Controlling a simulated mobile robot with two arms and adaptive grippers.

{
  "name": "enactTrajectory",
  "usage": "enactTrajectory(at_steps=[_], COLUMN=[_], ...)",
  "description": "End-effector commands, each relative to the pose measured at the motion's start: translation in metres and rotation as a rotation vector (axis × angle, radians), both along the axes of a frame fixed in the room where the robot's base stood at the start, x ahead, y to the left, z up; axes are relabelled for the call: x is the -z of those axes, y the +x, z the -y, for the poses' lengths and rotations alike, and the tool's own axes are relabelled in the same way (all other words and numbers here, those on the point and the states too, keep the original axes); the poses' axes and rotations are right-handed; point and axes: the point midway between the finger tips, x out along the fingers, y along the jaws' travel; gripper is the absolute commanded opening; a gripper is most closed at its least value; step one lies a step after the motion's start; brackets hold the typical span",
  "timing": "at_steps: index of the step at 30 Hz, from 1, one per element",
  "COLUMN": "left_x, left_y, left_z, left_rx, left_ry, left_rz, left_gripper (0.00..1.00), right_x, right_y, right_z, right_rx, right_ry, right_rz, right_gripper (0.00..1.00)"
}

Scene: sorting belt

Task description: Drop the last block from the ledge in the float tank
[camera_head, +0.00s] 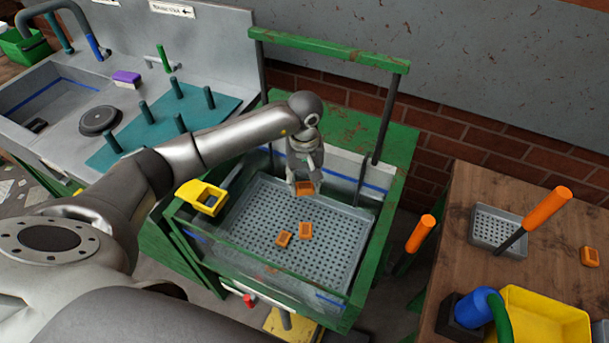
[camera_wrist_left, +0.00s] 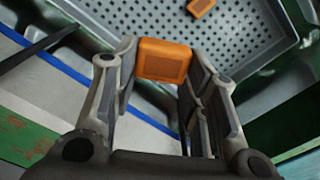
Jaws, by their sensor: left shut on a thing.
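My left gripper (camera_head: 305,182) is shut on an orange block (camera_head: 304,188) and holds it over the back part of the float tank (camera_head: 352,290). In the left wrist view the held block (camera_wrist_left: 163,61) sits between the fingertips of the left gripper (camera_wrist_left: 162,75). Inside the tank is a grey perforated tray (camera_head: 262,215). Two orange blocks lie on it, one at the left (camera_head: 284,239) and one at the right (camera_head: 306,230). My right gripper is not in view.
A green frame (camera_head: 330,47) rises behind the tank. A sink counter (camera_head: 130,95) stands at the left.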

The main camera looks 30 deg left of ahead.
Motion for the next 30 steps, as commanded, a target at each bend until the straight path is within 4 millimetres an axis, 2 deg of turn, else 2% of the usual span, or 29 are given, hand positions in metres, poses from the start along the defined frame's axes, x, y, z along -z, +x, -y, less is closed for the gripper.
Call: enactTrajectory(at_steps=[3,13,14,19,30], left_x=[0.0066,0.0075,0.0075,0.0074,0.0042], left_y=[-0.0001,0.0,-0.0001,0.0,0.0003], left_z=[0.0006,0.0005,0.0004,0.0004,0.0001], left_rx=[0.001,0.001,0.001,0.001,0.001], left_ry=[-0.001,-0.001,-0.001,-0.001,0.0], left_rz=[0.0,0.001,0.001,0.001,0.001], left_gripper=[0.24,0.24,0.43,0.65,0.65], right_x=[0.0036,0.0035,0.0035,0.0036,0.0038], right_y=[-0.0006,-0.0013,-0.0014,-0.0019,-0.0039], right_z=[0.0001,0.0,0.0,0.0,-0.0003], right_rx=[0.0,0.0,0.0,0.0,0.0], right_ry=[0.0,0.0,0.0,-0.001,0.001], right_rz=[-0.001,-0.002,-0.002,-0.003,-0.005], right_gripper=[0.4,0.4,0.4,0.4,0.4])
